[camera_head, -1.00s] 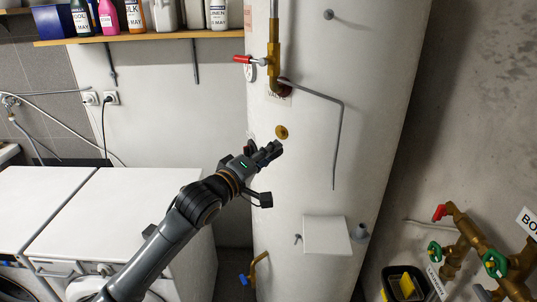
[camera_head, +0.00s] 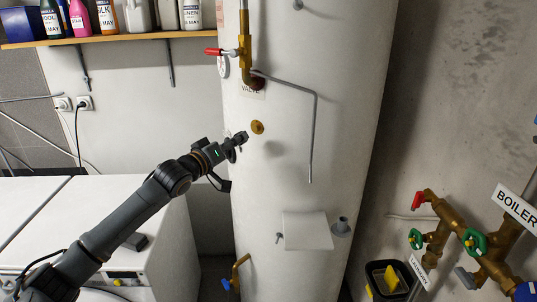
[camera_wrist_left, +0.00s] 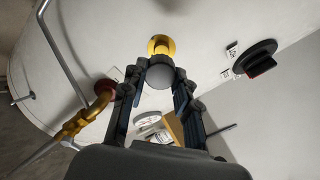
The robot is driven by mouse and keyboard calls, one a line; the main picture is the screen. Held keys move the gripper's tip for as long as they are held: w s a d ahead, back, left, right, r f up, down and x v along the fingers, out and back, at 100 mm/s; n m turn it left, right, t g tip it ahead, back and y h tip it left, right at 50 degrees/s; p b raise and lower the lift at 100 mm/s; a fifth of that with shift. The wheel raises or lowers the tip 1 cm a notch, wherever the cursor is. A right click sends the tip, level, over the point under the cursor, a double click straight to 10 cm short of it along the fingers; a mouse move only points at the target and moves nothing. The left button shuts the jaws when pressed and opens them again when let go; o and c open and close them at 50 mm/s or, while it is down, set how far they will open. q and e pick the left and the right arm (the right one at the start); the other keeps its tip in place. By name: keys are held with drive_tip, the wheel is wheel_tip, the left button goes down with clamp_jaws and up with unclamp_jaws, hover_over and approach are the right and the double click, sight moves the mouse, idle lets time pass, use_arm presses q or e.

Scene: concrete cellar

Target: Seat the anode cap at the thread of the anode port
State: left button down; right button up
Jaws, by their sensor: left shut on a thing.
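The brass anode port (camera_head: 257,127) is a round fitting on the white boiler's front. It also shows in the left wrist view (camera_wrist_left: 161,45), just beyond my fingertips. My left gripper (camera_head: 243,137) is just left of and slightly below the port in the head view. In the left wrist view my left gripper (camera_wrist_left: 160,70) is shut on a grey rounded piece, the anode cap (camera_wrist_left: 159,76). The cap appears close in front of the port and overlaps its lower edge; I cannot tell whether they touch. The port's thread is not distinguishable. My right gripper is not in view.
A bent grey pipe (camera_head: 314,130) runs down the boiler (camera_head: 340,70) right of the port. A dark knob (camera_wrist_left: 256,60) sticks out in the wrist view. White machines (camera_head: 150,215) stand below my left arm.

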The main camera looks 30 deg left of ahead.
sight(254, 129)
use_arm(q)
drive_tip(key=shift+w+a+r+p, duration=0.1)
drive_tip(key=shift+w+r+p, duration=0.1)
drive_tip(key=shift+w+p, duration=1.1)
drive_tip(key=shift+w+f, duration=0.15)
drive_tip(key=shift+w, duration=1.1)
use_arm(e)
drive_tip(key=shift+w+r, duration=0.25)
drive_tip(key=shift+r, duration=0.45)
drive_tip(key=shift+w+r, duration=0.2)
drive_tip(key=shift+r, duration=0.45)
use_arm(q)
drive_tip(key=shift+w, duration=0.3)
drive_tip(key=shift+w, duration=0.35)
drive_tip(key=shift+w+d, duration=0.2)
drive_tip(key=shift+w, duration=0.25)
